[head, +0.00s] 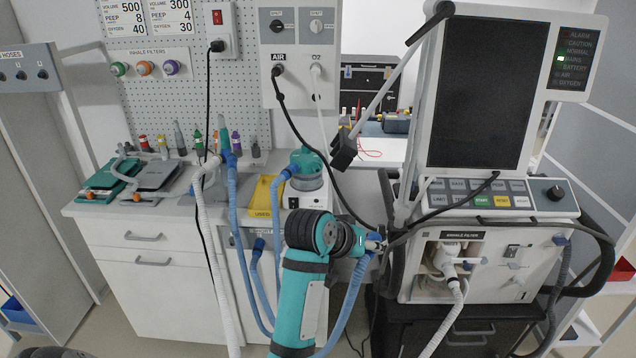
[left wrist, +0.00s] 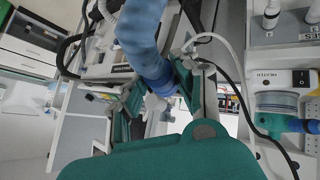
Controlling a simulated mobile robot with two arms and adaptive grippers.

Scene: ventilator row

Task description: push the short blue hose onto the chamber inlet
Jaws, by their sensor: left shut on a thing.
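My left gripper (head: 374,243) is shut on the end of a blue corrugated hose (head: 350,296), in front of the ventilator's left side. The hose hangs down from the gripper in the head view. In the left wrist view the hose (left wrist: 138,32) runs to its darker blue cuff between the teal fingers (left wrist: 160,90). The humidifier chamber (head: 306,182), with a teal top, stands on the counter behind and left of the gripper, apart from the held end. It also shows in the left wrist view (left wrist: 276,101), with a blue hose at its side. I cannot make out the inlet clearly. My right gripper is out of view.
The ventilator (head: 478,100) stands right of the gripper, with a white hose (head: 445,318) at its front. A black cable (head: 318,150) hangs behind my arm. More blue and white hoses hang before the cabinet (head: 150,262). A yellow tray (head: 263,205) lies left of the chamber.

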